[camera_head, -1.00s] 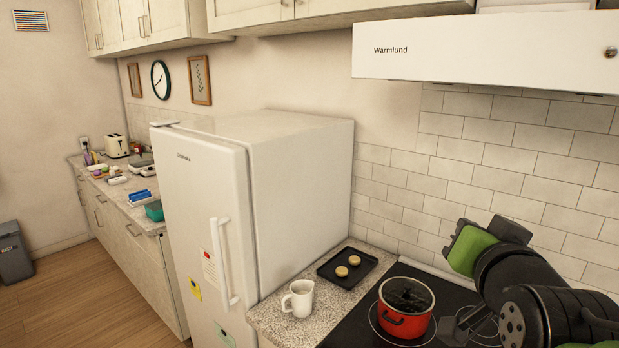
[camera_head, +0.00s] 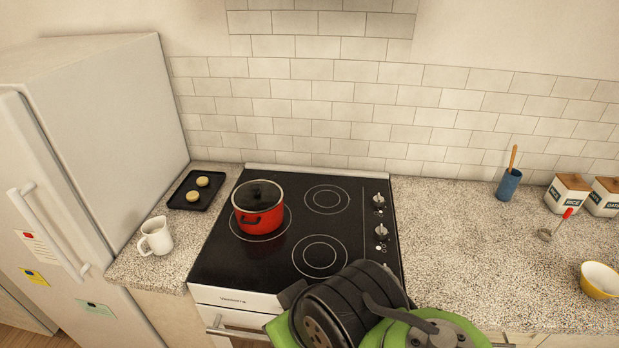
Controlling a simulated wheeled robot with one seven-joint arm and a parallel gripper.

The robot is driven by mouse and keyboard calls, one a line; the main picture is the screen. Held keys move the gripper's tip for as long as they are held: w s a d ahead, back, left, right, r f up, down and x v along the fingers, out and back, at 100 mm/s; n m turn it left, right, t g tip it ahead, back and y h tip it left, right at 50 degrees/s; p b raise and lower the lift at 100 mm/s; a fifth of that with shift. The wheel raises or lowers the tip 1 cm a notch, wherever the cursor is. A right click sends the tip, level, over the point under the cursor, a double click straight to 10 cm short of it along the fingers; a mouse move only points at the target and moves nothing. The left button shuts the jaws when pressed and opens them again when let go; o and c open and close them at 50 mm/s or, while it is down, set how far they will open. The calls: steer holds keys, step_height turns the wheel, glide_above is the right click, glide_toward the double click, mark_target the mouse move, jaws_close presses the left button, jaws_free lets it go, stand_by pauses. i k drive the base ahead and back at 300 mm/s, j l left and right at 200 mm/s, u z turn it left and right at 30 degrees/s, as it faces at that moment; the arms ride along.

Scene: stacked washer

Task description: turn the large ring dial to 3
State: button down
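Two dials sit on a strip along the right side of the black glass cooktop (camera_head: 235,262): a rear dial (camera_head: 379,200) and a front dial (camera_head: 381,231). Both have dark bases and light grips. Their markings are too small to read, and I cannot tell which one serves the large ring. Burner rings show at the rear right (camera_head: 327,199) and front right (camera_head: 320,256). A red pot (camera_head: 259,210) with a dark lid stands on the left ring. My dark and green arm covers the cooktop's front right corner; my gripper's fingers are not visible.
A black tray (camera_head: 183,203) with two round pieces and a white mug (camera_head: 156,237) stand left of the cooktop, by the fridge (camera_head: 110,110). A blue utensil cup (camera_head: 508,185) stands further right.

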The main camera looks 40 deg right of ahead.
mark_target(380, 233)
steer(key=z, duration=1.65)
steer(key=i+l+u, duration=0.2)
steer(key=k+l, duration=0.05)
steer(key=l, duration=0.05)
